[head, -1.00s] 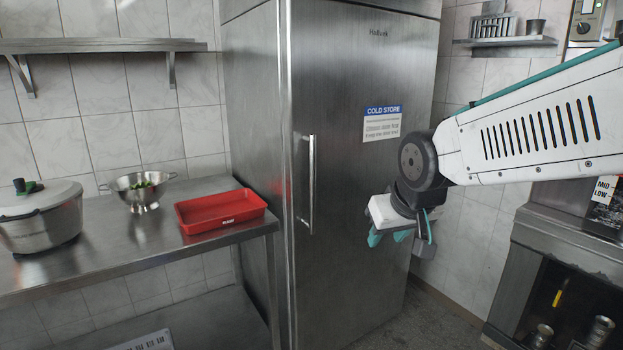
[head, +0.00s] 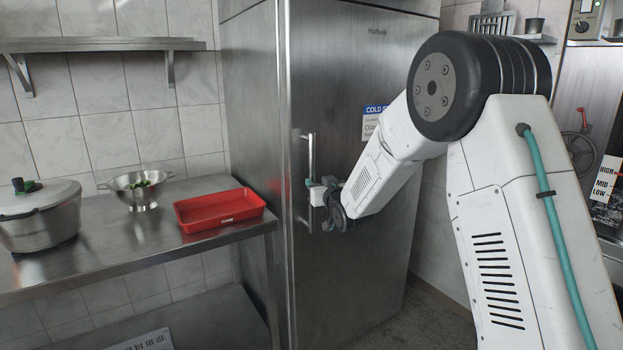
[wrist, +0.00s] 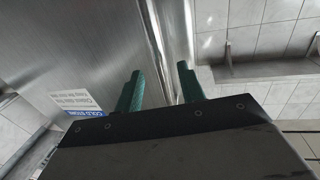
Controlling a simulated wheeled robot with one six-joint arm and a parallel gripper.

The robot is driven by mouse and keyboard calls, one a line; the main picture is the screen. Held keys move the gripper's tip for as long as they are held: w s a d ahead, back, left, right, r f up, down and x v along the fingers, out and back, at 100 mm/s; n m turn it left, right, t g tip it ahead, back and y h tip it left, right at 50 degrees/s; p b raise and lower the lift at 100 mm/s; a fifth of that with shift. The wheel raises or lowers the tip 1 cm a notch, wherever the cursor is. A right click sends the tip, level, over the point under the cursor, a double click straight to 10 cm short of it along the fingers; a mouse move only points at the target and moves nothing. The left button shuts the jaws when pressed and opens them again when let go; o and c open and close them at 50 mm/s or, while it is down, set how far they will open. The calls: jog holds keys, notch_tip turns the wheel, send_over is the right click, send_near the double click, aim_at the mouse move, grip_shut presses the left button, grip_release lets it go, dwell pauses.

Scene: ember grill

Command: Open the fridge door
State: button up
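The tall steel fridge (head: 255,120) stands in the middle of the head view, and its door (head: 345,90) is closed. The long vertical door handle (head: 311,153) is near the door's left edge. My gripper (head: 314,188) is at the handle's middle height in the head view. In the wrist view my gripper (wrist: 160,84) has its two green fingers apart, with the bright handle bar (wrist: 153,35) running down between them. I cannot tell whether either finger touches the bar. My arm covers part of the blue and white sign (head: 372,120).
A steel table (head: 150,240) left of the fridge holds a red tray (head: 220,220), a colander (head: 143,200) with greens and a lidded pot (head: 40,235). A wall shelf (head: 100,44) is above it. Floor (head: 420,320) shows in front of the fridge.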

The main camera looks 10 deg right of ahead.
aim_at(313, 178)
jog(key=w, duration=0.5)
jog(key=shift+w+a, duration=0.35)
jog(key=shift+w, duration=0.05)
grip_shut()
jog(key=shift+s, duration=0.15)
